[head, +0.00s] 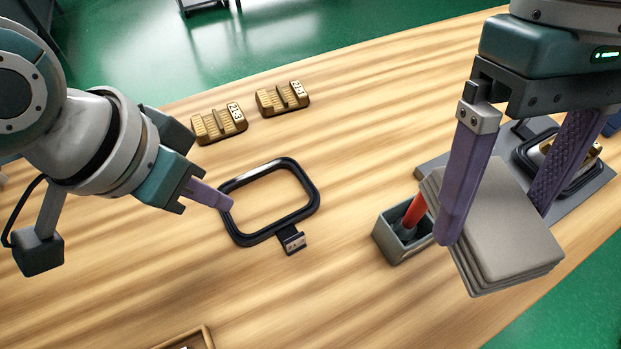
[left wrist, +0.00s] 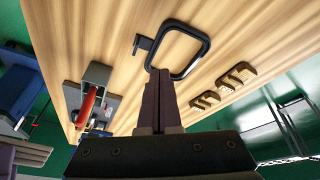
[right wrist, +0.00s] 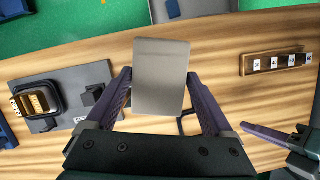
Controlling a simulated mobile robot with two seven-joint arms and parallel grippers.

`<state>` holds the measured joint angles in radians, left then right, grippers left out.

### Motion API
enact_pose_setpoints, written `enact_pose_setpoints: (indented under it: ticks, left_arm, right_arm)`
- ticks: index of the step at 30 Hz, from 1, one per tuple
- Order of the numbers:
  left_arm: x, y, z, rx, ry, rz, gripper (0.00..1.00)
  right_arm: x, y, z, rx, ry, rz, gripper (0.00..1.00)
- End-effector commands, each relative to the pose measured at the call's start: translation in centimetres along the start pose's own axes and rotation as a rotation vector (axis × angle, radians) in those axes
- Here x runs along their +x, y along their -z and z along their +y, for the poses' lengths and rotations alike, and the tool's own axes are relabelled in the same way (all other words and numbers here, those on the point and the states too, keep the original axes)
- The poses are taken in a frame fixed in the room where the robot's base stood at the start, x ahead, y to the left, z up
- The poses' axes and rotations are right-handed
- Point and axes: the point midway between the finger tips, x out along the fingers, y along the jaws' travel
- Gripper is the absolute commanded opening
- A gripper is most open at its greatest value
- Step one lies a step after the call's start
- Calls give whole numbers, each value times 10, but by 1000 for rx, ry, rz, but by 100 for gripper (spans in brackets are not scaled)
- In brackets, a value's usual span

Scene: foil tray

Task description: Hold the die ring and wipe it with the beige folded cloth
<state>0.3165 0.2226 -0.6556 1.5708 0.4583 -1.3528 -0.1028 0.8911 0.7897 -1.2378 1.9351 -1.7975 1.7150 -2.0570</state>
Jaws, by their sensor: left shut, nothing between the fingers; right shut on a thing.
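The die ring (head: 265,232) is a black rounded-square frame with a small labelled tab, lying flat mid-table. It also shows in the left wrist view (left wrist: 207,47). My left gripper (head: 227,206) is shut and empty, its fingertips at the ring's left side; I cannot tell whether they touch it. In the left wrist view its fingers (left wrist: 160,78) are together just short of the frame. My right gripper (head: 496,226) is shut on the beige folded cloth (head: 515,235), a thick grey-beige stack held above the table's right part. The cloth fills the space between the fingers in the right wrist view (right wrist: 162,90).
A grey box (head: 405,252) with a red-handled tool stands left of the cloth. Two brass blocks (head: 220,124) (head: 282,98) lie behind the ring. A grey plate (right wrist: 75,87) carries another black frame with a brass piece. A wooden tray (head: 190,336) is at the near edge.

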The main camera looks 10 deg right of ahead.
Motion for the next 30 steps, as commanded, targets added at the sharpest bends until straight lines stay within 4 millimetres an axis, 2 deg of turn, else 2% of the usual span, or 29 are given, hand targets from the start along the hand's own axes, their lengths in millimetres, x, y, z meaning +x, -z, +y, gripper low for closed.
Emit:
enact_pose_setpoints:
  ticks: [1, 6, 12, 17, 30]
  left_arm:
    - [31, -6, -10, 13, 10, -8, 0]
    - [66, -8, -30, 41, 28, -31, 0]
    - [80, -9, -43, 51, 42, -45, 0]
    - [86, -11, -44, 52, 43, -46, 0]
    - [126, -25, -47, 51, 44, -46, 0]
  right_arm:
    - [31, 10, 0, 0, 0, 0, 42]
    - [64, 20, 0, 0, 0, 0, 42]
    - [78, 24, 0, 0, 0, 0, 42]
    - [86, 27, 0, 0, 0, 0, 42]
    - [131, 41, 0, 0, 0, 0, 42]
